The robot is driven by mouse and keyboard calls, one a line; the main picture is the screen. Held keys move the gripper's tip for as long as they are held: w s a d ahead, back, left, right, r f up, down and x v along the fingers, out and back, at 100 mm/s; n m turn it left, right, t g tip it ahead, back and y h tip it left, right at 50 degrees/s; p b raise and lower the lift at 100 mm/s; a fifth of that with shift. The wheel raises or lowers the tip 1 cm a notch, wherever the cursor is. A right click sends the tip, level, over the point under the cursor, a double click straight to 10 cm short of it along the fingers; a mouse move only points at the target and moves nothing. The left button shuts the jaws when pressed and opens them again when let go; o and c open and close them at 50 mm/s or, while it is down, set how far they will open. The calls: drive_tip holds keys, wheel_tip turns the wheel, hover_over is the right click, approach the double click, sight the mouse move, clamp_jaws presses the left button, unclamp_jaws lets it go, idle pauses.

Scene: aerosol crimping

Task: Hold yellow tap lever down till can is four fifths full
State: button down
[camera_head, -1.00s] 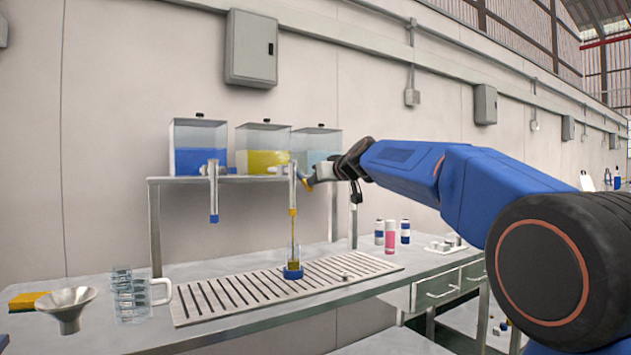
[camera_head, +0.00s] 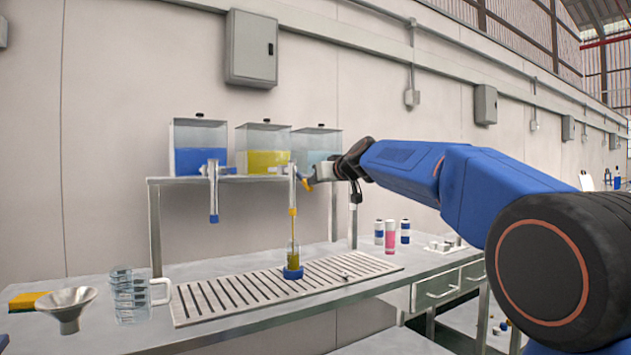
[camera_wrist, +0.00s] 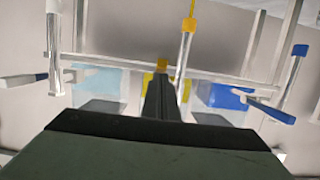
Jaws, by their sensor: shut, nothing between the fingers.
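The yellow-liquid tank (camera_head: 262,152) stands in the middle of the shelf, with its tap (camera_head: 293,188) in front. A yellow stream runs from the tap into a clear can (camera_head: 293,256), which stands upright in a blue holder (camera_head: 293,273) on the drain grate. My gripper (camera_head: 312,179) is shut at the tap's right side, at the lever's height. In the wrist view my shut fingers (camera_wrist: 162,70) reach to a small yellow piece that looks like the lever tip. The contact is not clear. The can holds yellow liquid to well above its middle; the exact level is hard to read.
A blue-liquid tank (camera_head: 200,150) is left and a pale-blue one (camera_head: 318,146) right. A clear jug (camera_head: 130,298), a funnel (camera_head: 67,305) and a yellow sponge (camera_head: 27,300) lie at the left. Small bottles (camera_head: 390,236) stand at the right. The slotted grate (camera_head: 235,300) is mostly bare.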

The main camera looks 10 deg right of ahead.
drive_tip(key=shift+w+a+f, duration=0.1)
drive_tip(key=shift+w+f, duration=0.15)
drive_tip(key=shift+f, duration=0.7)
wheel_tip(320, 180, up, 5)
drive_tip(key=s, duration=0.2)
drive_tip(key=s+d+f, duration=0.2)
drive_tip(key=s+d, duration=0.1)
drive_tip(key=s, duration=0.6)
drive_tip(key=shift+s+d+f, duration=0.15)
drive_tip(key=shift+s+d, duration=0.15)
drive_tip(key=shift+d, duration=0.1)
drive_tip(key=s+d+f+m+g+h, duration=0.1)
drive_tip(key=s+f+g, duration=0.4)
drive_tip(key=s+f, duration=1.6)
drive_tip(key=s+d+f+m+g+h, duration=0.1)
drive_tip(key=s+f+m+g+h, duration=0.1)
drive_tip(key=s+f, duration=2)
wheel_tip(320, 180, down, 3)
drive_tip(key=g+h, duration=0.1)
drive_tip(key=g, duration=0.1)
drive_tip(key=shift+d+m+g+h, duration=0.2)
drive_tip(key=shift+m+g+h, duration=0.1)
drive_tip(key=shift+g+h, duration=0.1)
